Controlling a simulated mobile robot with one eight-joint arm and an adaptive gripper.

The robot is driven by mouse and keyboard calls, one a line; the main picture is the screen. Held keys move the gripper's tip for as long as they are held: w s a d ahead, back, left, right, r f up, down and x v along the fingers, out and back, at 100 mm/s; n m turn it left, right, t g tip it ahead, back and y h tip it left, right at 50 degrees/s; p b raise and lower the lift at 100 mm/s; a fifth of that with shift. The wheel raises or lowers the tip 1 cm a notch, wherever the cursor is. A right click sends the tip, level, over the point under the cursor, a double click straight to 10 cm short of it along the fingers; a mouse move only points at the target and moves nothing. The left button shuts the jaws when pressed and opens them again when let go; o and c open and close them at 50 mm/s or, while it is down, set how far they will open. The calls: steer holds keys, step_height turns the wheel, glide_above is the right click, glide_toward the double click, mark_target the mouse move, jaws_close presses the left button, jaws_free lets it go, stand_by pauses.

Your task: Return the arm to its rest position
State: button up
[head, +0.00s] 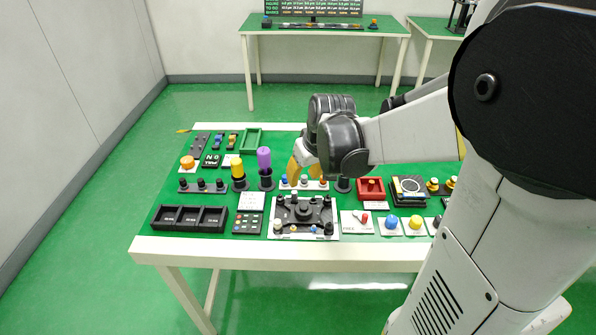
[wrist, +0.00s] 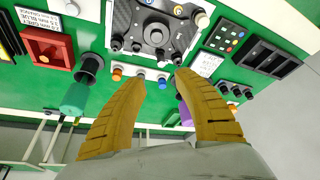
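My gripper (head: 305,165) is over the middle of the green-topped table, above a row of small buttons, in the head view. Its two yellow-brown fingers (wrist: 160,105) stand apart in the wrist view. There is nothing between them; the gripper is open and empty. My arm is bent and reaches in from the right side of the head view. The black panel with several small knobs (head: 303,214) lies in front of the gripper and also shows at the top of the wrist view (wrist: 158,32).
A purple cylinder (head: 264,158) and a yellow cylinder (head: 238,169) stand in black holders just left of my gripper. A red box (head: 371,189) and coloured buttons (head: 391,221) are to the right. A black three-part tray (head: 188,218) is at front left. Green floor is clear at left.

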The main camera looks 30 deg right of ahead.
steer(key=shift+a, duration=0.1)
stand_by(0.4)
steer(key=s+a+r+t, duration=0.1)
steer(key=s+a+r, duration=0.2)
steer(key=s+a, duration=0.3)
steer(key=s+a+r+t, duration=0.1)
steer(key=s+a+r, duration=0.2)
steer(key=s+a, duration=0.4)
steer(key=shift+a+r+n+t, duration=0.3)
steer(key=shift+a+r+n, duration=0.1)
steer(key=shift+a, duration=0.7)
